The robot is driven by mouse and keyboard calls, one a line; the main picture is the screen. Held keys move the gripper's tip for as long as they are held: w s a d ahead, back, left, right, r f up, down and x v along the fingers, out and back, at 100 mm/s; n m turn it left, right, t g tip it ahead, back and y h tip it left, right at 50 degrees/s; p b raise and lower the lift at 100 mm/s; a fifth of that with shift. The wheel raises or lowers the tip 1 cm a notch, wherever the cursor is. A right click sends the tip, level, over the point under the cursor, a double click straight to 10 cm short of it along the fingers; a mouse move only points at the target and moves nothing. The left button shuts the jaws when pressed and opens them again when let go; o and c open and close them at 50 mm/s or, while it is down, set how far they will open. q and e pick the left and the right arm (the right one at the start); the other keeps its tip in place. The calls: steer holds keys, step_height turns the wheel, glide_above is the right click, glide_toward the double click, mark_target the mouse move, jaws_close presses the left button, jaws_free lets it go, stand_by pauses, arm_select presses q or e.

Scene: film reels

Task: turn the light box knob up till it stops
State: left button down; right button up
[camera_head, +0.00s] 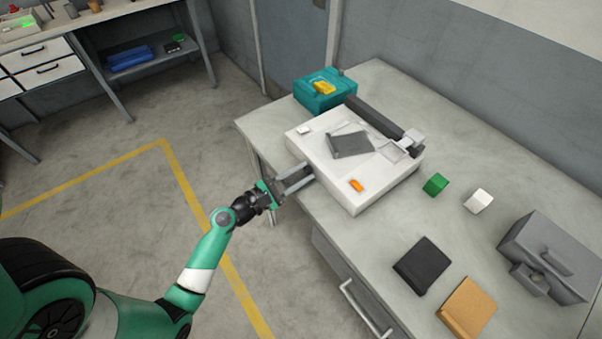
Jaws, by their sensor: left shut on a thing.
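The light box (365,192) is a white, flat box near the left end of the grey table. A dark grey flat piece (350,145) and a small orange piece (356,185) lie on its top. My left gripper (309,176) reaches in from the left at the box's front left side, with its fingertips at the side face. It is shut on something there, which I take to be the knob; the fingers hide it. How far the knob is turned cannot be seen. My right gripper is not in view.
A teal box (322,92) with a yellow item stands behind the light box. Green (435,184) and white (478,200) blocks, a black block (422,265), a tan block (467,307) and a grey case (550,255) stand to the right. A drawer handle (364,310) sticks out in front.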

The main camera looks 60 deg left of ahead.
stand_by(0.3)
arm_select(q)
steer(key=c, duration=0.6)
jaws_free()
steer(key=s+p, duration=0.1)
steer(key=s, duration=0.2)
steer(key=s+d+p, duration=0.1)
steer(key=s+p, duration=0.1)
steer(key=s, duration=0.2)
steer(key=s+d+p, duration=0.1)
steer(key=s, duration=0.3)
steer(key=shift+s+p, duration=0.2)
steer(key=shift+p, duration=0.1)
